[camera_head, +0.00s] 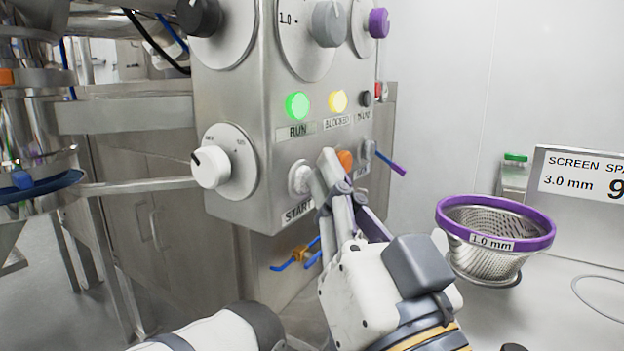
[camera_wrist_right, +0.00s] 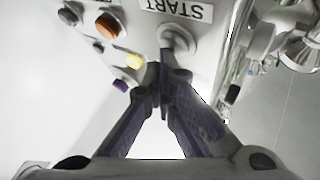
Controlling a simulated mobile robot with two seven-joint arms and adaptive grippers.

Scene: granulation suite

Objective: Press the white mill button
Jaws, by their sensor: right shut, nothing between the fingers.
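The white mill button (camera_head: 299,178) sits above the START label on the front of the grey metal control box (camera_head: 222,104). In the right wrist view the white button (camera_wrist_right: 178,40) is just beyond my fingertips, beside the START label. My right gripper (camera_head: 327,164) is shut and empty, its fingers pointing up at the box front. In the head view its tips are just right of the button and partly overlap the orange button. In the wrist view the fingertips (camera_wrist_right: 160,72) appear very close to the white button; I cannot tell whether they touch. My left gripper is not in view.
A green RUN lamp (camera_head: 297,106) and a yellow BLOCKED lamp (camera_head: 338,102) sit above. An orange button (camera_head: 345,160) is close to my fingers. A white knob (camera_head: 211,167) is at left. A purple-rimmed mesh screen (camera_head: 492,262) stands at right.

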